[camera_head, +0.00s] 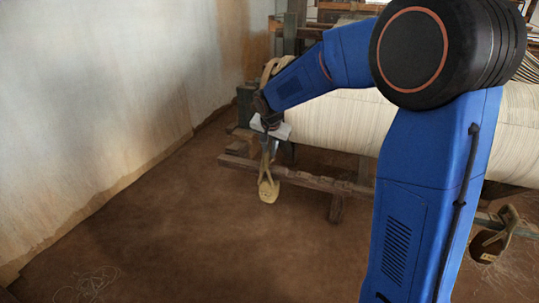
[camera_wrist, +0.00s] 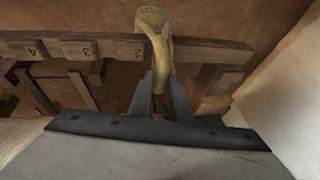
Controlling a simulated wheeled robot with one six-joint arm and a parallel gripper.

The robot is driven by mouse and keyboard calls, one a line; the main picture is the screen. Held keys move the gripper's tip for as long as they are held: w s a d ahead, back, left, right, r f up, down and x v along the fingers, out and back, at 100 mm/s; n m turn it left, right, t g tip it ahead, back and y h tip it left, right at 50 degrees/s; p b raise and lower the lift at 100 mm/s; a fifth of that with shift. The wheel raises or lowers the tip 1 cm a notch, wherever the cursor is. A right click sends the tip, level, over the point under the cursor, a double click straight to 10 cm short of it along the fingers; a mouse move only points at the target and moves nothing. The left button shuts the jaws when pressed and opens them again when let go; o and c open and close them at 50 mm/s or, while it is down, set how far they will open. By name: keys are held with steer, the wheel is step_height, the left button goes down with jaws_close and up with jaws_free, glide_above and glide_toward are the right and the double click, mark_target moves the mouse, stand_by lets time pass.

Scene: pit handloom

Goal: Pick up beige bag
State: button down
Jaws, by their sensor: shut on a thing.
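The beige bag (camera_head: 268,189) hangs by its strap in the head view, its small pouch low over the earth floor in front of a wooden rail. My gripper (camera_head: 270,142) is above the pouch, at the strap. In the wrist view the gripper fingers (camera_wrist: 161,85) are closed on the beige bag (camera_wrist: 152,42), which extends past the fingertips and across the rail. I cannot tell whether the strap still touches the rail. The upper part of the strap is partly hidden by the gripper.
The numbered wooden rail (camera_head: 312,181) runs in front of the loom; its numbers show in the wrist view (camera_wrist: 85,48). A second bag (camera_head: 488,246) hangs at the right. A striped cloth roll (camera_head: 340,122) lies behind. A plaster wall (camera_head: 110,90) stands left; floor between is clear.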

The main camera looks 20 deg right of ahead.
steer(key=s+a, duration=0.3)
steer(key=s, duration=1.4)
steer(key=shift+s+a+r, duration=0.15)
steer(key=shift+s+a, duration=0.05)
steer(key=shift+s, duration=0.15)
steer(key=shift+w, duration=0.1)
